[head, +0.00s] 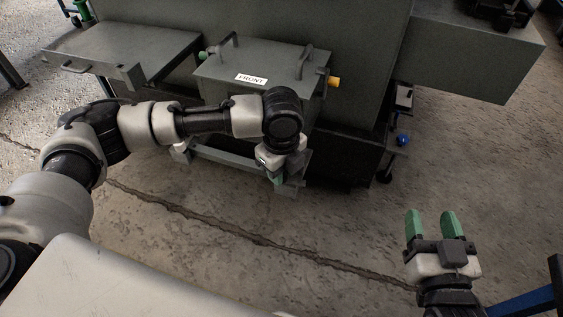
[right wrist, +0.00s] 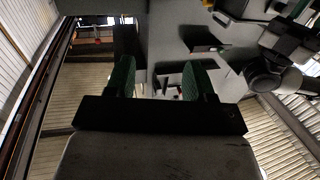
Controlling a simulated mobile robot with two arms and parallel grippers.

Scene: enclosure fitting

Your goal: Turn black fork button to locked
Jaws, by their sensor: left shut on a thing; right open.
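My left gripper (head: 277,178) points down at the front right end of a low grey frame (head: 225,158) below a grey box (head: 225,72) labelled FRONT. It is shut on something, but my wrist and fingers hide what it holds. I cannot make out the black fork button or its setting in either view. My right gripper (head: 432,218) is open and empty over bare floor at the lower right. Its two green fingers stand apart in the right wrist view (right wrist: 159,75).
The box has two handles, a green peg (head: 203,55) on the left and a yellow one (head: 334,81) on the right. A large grey cabinet (head: 360,55) stands behind. A grey shelf (head: 125,50) is at the left. A blue knob (head: 403,140) is at the right. The front floor is clear.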

